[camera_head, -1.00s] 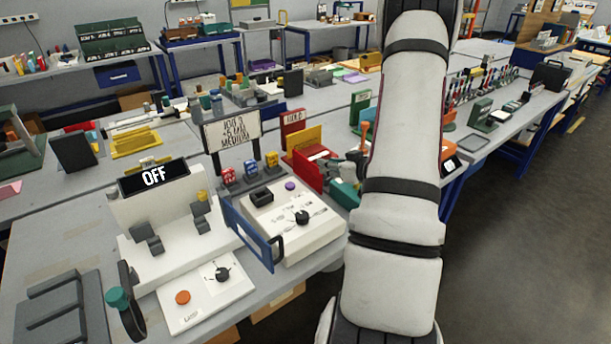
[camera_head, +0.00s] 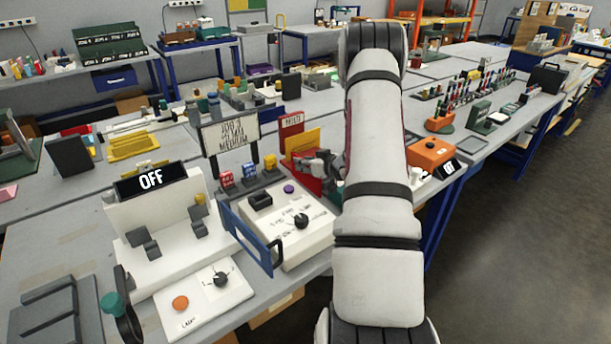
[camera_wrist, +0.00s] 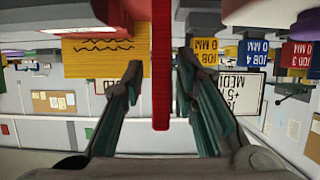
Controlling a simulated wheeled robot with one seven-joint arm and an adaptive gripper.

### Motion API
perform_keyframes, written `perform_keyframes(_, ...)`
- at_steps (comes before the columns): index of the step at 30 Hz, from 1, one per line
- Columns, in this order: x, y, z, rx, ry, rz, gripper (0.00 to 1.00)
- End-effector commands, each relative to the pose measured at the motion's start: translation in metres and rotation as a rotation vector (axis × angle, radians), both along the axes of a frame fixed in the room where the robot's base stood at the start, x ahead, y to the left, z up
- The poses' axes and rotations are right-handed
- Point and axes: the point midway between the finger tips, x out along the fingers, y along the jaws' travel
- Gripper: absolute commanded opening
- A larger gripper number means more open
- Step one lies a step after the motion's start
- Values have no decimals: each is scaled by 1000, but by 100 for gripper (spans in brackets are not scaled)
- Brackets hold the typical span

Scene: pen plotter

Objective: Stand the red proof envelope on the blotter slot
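The red proof envelope (camera_head: 307,180) stands on the bench beyond the white control boxes, partly hidden by my gripper (camera_head: 318,163). In the wrist view the red envelope (camera_wrist: 160,110) appears edge-on as a thin upright strip between my two fingers (camera_wrist: 160,66). The fingers are apart, with a visible gap on each side of the strip, so I am open around it. A yellow envelope (camera_head: 301,143) stands just behind the red one; it also shows in the wrist view (camera_wrist: 90,58) with a wavy line on it. I cannot make out the blotter slot.
A job sign (camera_head: 231,136) stands left of the envelopes, above red, blue and yellow tags (camera_head: 249,170). A white box with a blue-framed front (camera_head: 255,240) is nearer. An orange box (camera_head: 430,155) sits right of my arm. The right-hand floor is clear.

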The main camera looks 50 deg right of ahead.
Motion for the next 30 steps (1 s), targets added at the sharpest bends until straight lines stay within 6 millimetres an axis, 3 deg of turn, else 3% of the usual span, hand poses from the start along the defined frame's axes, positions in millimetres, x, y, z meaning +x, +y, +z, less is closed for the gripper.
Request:
perform_keyframes(8,5,-1,-2,0,0,-1,28)
perform_keyframes(9,4,-1,-2,0,0,-1,25)
perform_keyframes(13,4,-1,-2,0,0,-1,0)
perform_keyframes(25,4,-1,0,0,0,-1,0)
perform_keyframes(30,4,-2,20,-2,-3,-1,0)
